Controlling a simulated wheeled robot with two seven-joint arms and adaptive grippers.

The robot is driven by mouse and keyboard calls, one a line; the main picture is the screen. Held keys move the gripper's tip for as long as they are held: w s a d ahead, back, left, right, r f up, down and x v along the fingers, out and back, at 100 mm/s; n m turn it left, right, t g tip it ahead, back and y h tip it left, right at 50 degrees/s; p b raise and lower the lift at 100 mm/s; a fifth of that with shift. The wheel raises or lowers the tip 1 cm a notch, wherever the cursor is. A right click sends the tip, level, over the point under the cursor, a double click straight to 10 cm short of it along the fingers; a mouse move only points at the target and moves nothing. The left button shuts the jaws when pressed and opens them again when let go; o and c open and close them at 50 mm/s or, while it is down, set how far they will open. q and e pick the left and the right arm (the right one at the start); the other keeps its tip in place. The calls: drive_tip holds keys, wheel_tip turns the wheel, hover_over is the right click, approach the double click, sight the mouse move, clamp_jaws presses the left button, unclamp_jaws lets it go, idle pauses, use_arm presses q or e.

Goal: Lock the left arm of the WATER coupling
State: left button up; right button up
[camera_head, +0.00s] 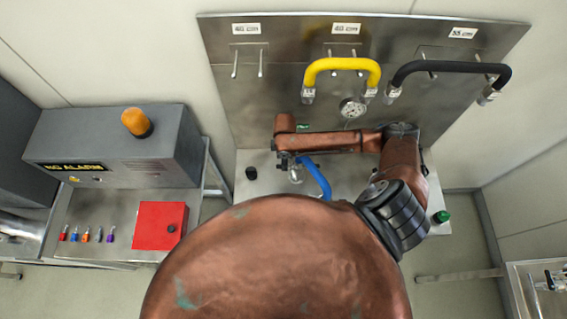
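A metal coupling (296,174) with a blue hose (318,178) shows at the steel bench, below the upright panel. No WATER label is readable, so I cannot tell for sure that this is the WATER coupling. My arm coming in from the right reaches across above the bench, and my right gripper (285,161) points down right beside the coupling's upper left. Its fingers are small and dark, and I cannot tell whether they touch the coupling or its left arm. My large copper link hides the front of the bench. My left gripper is not in view.
A yellow hose (342,65) and a black hose (452,67) hang on the steel panel (283,85), with a gauge (352,107) below them. A black knob (251,173) and a green knob (441,217) flank the bench.

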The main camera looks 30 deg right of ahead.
wheel_tip(320, 180, down, 2)
drive_tip(key=shift+f, duration=0.1)
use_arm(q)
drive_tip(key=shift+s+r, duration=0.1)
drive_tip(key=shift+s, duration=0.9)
use_arm(e)
drive_tip(key=shift+f, duration=0.3)
drive_tip(key=shift+c, duration=0.4)
